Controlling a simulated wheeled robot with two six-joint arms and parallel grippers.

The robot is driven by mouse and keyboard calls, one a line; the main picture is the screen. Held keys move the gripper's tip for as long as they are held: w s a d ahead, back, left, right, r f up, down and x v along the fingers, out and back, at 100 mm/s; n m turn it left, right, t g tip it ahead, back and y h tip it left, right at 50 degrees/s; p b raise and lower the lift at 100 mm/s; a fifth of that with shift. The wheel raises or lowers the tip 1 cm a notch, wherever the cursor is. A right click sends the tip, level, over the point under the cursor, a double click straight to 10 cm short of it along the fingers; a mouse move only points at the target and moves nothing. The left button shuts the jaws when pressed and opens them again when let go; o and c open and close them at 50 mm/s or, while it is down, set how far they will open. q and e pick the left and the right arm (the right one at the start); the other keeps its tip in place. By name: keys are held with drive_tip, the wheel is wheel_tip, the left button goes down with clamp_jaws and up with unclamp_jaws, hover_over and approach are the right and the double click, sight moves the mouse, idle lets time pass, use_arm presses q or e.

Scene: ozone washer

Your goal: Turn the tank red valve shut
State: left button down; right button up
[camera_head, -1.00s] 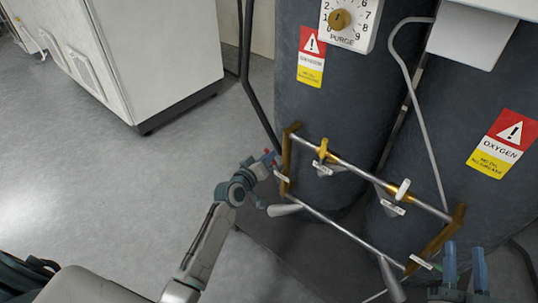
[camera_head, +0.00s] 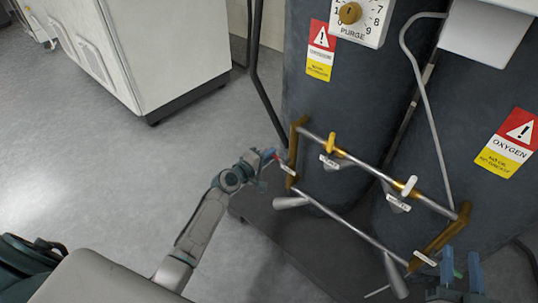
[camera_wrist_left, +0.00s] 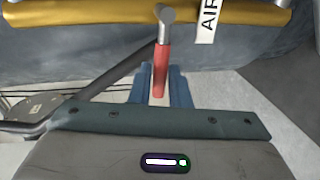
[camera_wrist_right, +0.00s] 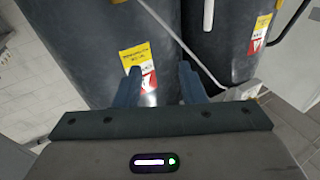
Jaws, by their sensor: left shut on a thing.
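The red valve handle (camera_wrist_left: 160,72) hangs from a grey stem (camera_wrist_left: 166,22) by the yellow-brown pipe bracket in the left wrist view. The blue fingers of my left gripper (camera_wrist_left: 161,88) are shut on it. A white AIR tag (camera_wrist_left: 208,20) hangs beside the handle. My right gripper (camera_wrist_right: 162,85) is open and empty, with its fingers apart in front of the dark tanks. It also shows at the lower right of the head view (camera_head: 461,270).
Two dark tanks (camera_head: 335,100) stand behind the pipe frame. A yellow valve handle (camera_head: 331,142) and a white one (camera_head: 409,186) sit on the upper pipe (camera_head: 365,166). A white cabinet (camera_head: 160,50) stands at the upper left. The floor (camera_head: 100,180) between is clear.

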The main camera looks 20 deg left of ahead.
use_arm(q)
drive_tip(key=shift+f+n, duration=0.25)
drive_tip(key=shift+n, duration=0.05)
use_arm(e)
drive_tip(key=shift+r+t, duration=0.3)
drive_tip(key=shift+r, duration=0.15)
use_arm(q)
drive_tip(key=c, duration=1.4)
unclamp_jaws()
use_arm(e)
drive_tip(key=shift+r, duration=0.1)
use_arm(q)
drive_tip(key=shift+o, duration=0.2)
